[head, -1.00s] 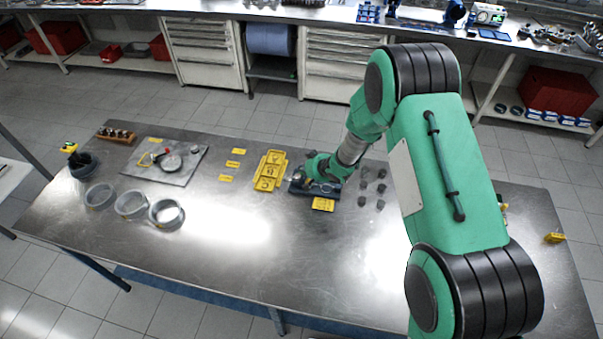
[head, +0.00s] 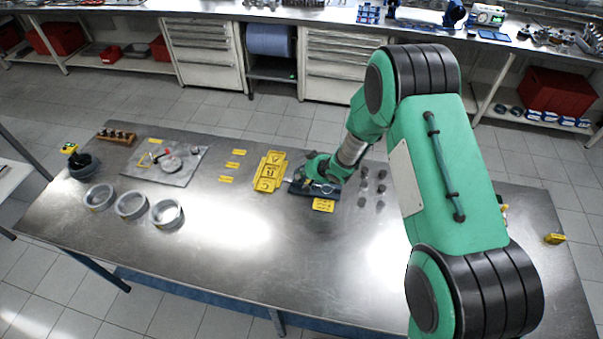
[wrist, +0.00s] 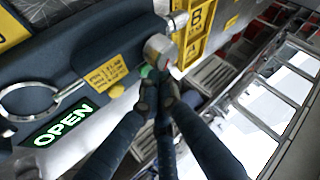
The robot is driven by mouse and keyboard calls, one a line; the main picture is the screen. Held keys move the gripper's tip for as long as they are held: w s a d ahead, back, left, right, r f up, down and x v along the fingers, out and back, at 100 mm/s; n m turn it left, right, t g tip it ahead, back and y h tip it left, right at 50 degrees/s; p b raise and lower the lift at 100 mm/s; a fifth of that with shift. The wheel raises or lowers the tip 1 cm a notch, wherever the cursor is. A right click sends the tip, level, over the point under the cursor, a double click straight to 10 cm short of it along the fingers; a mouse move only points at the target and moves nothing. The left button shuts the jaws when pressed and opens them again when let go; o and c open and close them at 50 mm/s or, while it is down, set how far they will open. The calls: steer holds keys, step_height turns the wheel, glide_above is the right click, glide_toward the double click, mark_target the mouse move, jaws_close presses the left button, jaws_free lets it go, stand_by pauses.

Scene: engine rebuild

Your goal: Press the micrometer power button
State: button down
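The micrometer sits in a dark blue holder (head: 328,193) near the middle of the steel table. In the wrist view, its silver ring-shaped frame (wrist: 28,98) is at the left and a silver barrel end (wrist: 158,46) is at the top centre. A yellow label (wrist: 108,72) and a lit green "OPEN" panel (wrist: 64,124) are on the holder. A small green spot (wrist: 145,71) shows just above my fingertips; I cannot tell if it is the power button. My gripper (wrist: 158,88) is shut and empty, its tips close to the barrel end; contact is unclear.
A yellow lettered tray (head: 269,171) stands just left of the holder. Several small dark parts stand to its right. Grey rings (head: 131,205) and a plate with tools (head: 165,163) lie at the left. The table's front middle is clear.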

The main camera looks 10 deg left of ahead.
steer(key=shift+f, duration=0.45)
stand_by(0.6)
steer(key=shift+r+p, duration=0.45)
stand_by(0.3)
steer(key=shift+r+p, duration=2.6)
steer(key=shift+r, duration=0.35)
